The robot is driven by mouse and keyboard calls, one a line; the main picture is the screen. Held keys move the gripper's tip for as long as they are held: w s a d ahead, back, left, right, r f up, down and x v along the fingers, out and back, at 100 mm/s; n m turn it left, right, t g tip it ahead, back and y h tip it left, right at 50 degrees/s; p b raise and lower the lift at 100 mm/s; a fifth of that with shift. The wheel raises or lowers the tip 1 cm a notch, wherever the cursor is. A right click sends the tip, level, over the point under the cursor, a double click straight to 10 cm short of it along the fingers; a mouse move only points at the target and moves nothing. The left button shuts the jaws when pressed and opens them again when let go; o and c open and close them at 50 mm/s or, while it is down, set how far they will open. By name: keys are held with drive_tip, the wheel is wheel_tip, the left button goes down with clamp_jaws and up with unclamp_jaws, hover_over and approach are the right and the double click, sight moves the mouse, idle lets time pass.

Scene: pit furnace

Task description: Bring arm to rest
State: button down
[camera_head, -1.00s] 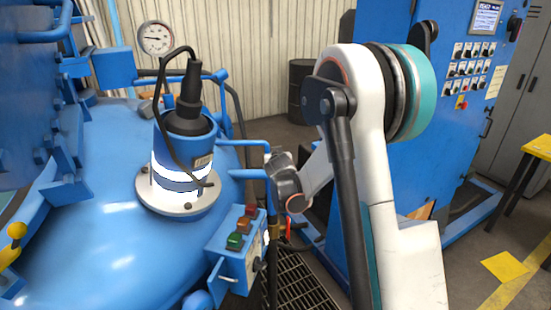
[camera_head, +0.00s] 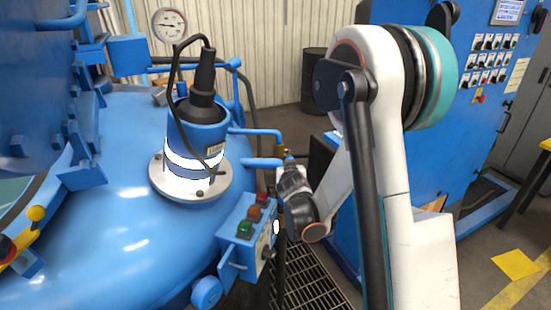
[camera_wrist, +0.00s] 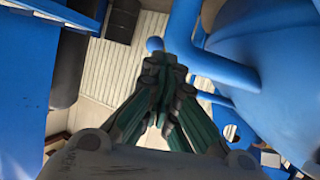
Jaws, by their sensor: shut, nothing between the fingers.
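My gripper (camera_wrist: 163,68) shows in the wrist view with its dark and green fingers drawn together and nothing between them. In the head view my white arm stands at the right of centre, its forearm folded down toward the wrist (camera_head: 298,205). The fingers cannot be made out there. The wrist is just right of the furnace's blue control box (camera_head: 247,235) and close to the blue pipe ends; I cannot tell the exact gap.
The blue furnace (camera_head: 120,240) with its motor (camera_head: 196,150) fills the left. A blue control cabinet (camera_head: 470,140) stands behind my arm. A dark barrel (camera_head: 314,80) stands at the back. Floor grating (camera_head: 310,275) lies below the wrist. Blue pipes (camera_wrist: 225,68) are near my gripper.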

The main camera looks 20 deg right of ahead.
drive_tip(key=s+a+r+n+g+y+b, duration=0.1)
drive_tip(key=s+a+r, duration=0.35)
drive_tip(key=s, duration=0.25)
drive_tip(key=s+a+r+g+y, duration=0.1)
drive_tip(key=s+a+r+g, duration=0.15)
drive_tip(key=s+r, duration=0.3)
drive_tip(key=s+a+f+n+g+y, duration=0.1)
drive_tip(key=s+a, duration=0.3)
drive_tip(key=s, duration=0.7)
drive_tip(key=s+a+f+n+g+y+b, duration=0.1)
drive_tip(key=s+a, duration=0.4)
drive_tip(key=s, duration=0.6)
drive_tip(key=shift+s+n+y, duration=0.3)
drive_tip(key=shift+s+y, duration=0.1)
drive_tip(key=shift+y, duration=0.3)
